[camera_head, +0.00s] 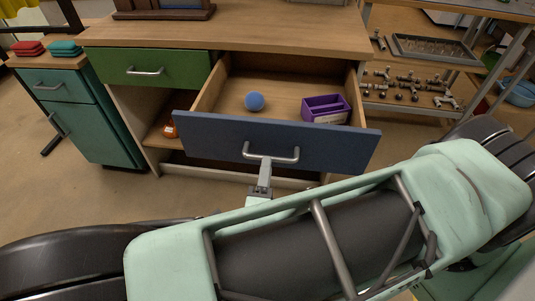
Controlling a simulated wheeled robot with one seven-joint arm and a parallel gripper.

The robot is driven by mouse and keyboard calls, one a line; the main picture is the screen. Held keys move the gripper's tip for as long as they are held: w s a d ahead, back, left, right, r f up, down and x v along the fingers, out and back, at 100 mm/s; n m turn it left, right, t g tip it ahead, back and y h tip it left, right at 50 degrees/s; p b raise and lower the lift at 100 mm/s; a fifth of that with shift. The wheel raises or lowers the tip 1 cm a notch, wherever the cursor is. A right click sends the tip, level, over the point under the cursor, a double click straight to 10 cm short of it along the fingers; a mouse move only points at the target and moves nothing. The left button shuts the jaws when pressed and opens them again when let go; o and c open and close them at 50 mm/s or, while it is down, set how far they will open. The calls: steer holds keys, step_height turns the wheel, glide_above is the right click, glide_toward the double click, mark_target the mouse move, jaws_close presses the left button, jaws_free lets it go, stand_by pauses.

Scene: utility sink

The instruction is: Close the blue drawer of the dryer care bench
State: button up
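The blue drawer (225,138) of the wooden bench (250,30) is pulled well out. Its front has a silver bar handle (285,159). Inside the drawer lie a blue ball (254,101) and a purple divided box (326,109). My gripper (262,182) is just below the handle's left end, in front of the drawer face. Its tips overlap the handle area, and I cannot tell whether they touch it or are open or shut. My pale green arm crosses the lower part of the view.
A shut green drawer (150,68) is left of the blue one, above an open shelf with an orange object (170,128). A teal cabinet (85,117) stands at left. A rack with metal fittings (410,87) stands at right. Brown floor shows at left.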

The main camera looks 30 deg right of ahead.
mark_target(270, 153)
steer(key=shift+x, duration=2)
jaws_close()
steer(key=shift+w+d+p, duration=0.35)
steer(key=shift+w+d, duration=0.05)
steer(key=shift+w, duration=0.1)
steer(key=f+p+x, duration=0.1)
steer(key=p+x, duration=0.1)
steer(key=x, duration=0.7)
steer(key=f+p+x, duration=0.1)
steer(key=f+x, duration=0.1)
steer(key=x, duration=0.7)
steer(key=f+p+x, duration=0.2)
steer(key=x, duration=0.8)
steer(key=shift+w+d+f+p, duration=0.25)
steer(key=shift+w+d+p, duration=0.05)
steer(key=shift+d+p, duration=0.1)
steer(key=shift+w+d+r, duration=0.1)
steer(key=shift+w+d, duration=0.25)
steer(key=shift+w, duration=0.2)
